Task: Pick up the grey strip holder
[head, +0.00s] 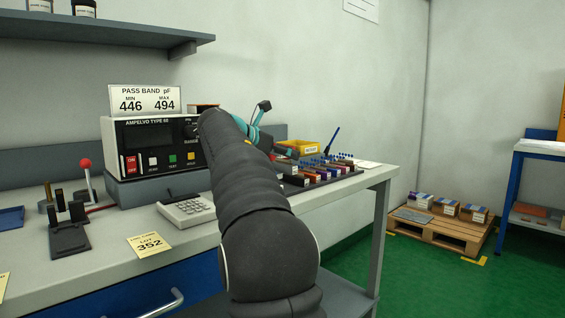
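A dark grey holder-like piece (70,236) with a flat plate and upright posts stands on the bench at the left in the head view. I cannot tell for sure that it is the grey strip holder. My dark arm reaches across the middle of the view towards the back of the bench. My gripper (268,132), with teal and black parts, is at the arm's far end, well to the right of that piece. The arm hides part of it, so I cannot tell whether it is open or holds anything.
A meter (150,146) with a "446–494" sign (145,99) stands at the back. A rack of coloured strips (318,175) and a yellow bin (303,148) are right of my arm.

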